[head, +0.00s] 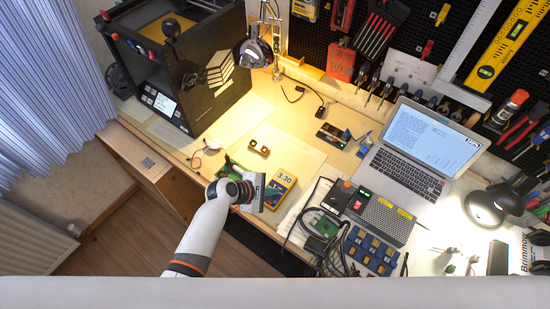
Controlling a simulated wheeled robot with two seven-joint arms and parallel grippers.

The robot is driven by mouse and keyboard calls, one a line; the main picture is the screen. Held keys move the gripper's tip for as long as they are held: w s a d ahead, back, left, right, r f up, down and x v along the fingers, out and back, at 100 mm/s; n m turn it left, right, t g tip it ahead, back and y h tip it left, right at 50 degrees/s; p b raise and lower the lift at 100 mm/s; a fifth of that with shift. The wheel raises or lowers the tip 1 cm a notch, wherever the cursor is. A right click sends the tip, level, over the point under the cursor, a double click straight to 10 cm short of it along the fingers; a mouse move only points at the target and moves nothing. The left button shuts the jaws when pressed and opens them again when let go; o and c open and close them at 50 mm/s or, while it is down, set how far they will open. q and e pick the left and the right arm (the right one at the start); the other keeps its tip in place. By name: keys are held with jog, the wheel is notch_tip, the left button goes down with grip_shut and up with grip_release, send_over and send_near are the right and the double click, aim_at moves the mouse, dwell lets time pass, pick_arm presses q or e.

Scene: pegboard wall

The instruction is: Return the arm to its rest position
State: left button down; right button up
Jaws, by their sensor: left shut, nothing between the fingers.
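My left arm (204,235) reaches up from the bottom edge of the head view, white with orange bands at its joints. My left gripper (258,193) is at the front edge of the workbench, beside a yellow meter (280,188) that reads 3.30. The gripper is shut and holds nothing. The fingertips are small and partly hidden by the wrist. It partly covers a green board (232,168) behind it. I cannot tell whether the gripper touches the meter. My right gripper is not in view.
A black 3D printer (185,80) stands at the left. A lamp head (256,52) hangs over the bench. An open laptop (410,155), a soldering station (380,215), loose cables and a blue parts tray (370,250) fill the right. Floor (130,235) is clear at the left front.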

pick_arm(q)
jog(key=s+a+r+m+g+y, duration=0.1)
jog(key=s+a+r+m+y, duration=0.3)
jog(key=s+a+r+m, duration=0.55)
jog(key=s+a+r+m+y, duration=0.4)
jog(key=s+a+r+m, duration=0.3)
jog(key=s+a, duration=0.4)
notch_tip(320, 180, down, 35)
jog(key=s+d+g+b, duration=0.1)
jog(key=s+b, duration=0.1)
jog(key=b, duration=0.5)
jog(key=s+a+f+b, duration=0.1)
jog(key=s+f+b, duration=0.2)
jog(key=s+f, duration=0.5)
jog(key=s+a+f+g+b, duration=0.1)
jog(key=s+a+f+b, duration=0.1)
jog(key=s+f, duration=0.6)
notch_tip(320, 180, down, 6)
jog(key=shift+s+m+g+b, duration=0.15)
jog(key=shift+m+g+b, duration=0.15)
jog(key=shift+m+b, duration=0.2)
